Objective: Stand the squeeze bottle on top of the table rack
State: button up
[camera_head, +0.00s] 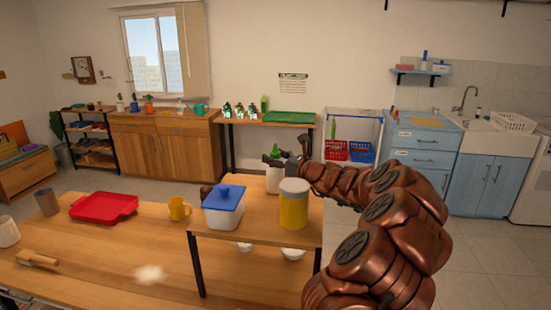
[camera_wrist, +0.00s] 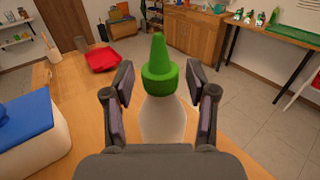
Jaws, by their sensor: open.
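The squeeze bottle (camera_wrist: 165,115) has a white body and a green pointed cap. It stands upright on the wooden table rack (camera_head: 235,250), behind the yellow container in the head view, where its white body (camera_head: 273,180) is partly hidden. My gripper (camera_wrist: 163,100) is open, with one finger on each side of the bottle. In the wrist view, small gaps show between the fingers and the bottle. The bottle's base is hidden by my gripper in the wrist view.
On the rack, a white box with a blue lid (camera_head: 223,208) and a yellow container (camera_head: 293,205) stand near the bottle. A red tray (camera_head: 104,207), a yellow mug (camera_head: 179,209) and a grey cup (camera_head: 47,202) stand on the lower table. White bowls sit under the rack.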

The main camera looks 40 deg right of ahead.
jog(key=shift+r, duration=0.1)
jog(key=shift+s, duration=0.2)
jog(key=s+b, duration=0.2)
jog(key=s, duration=0.5)
dwell(0.4)
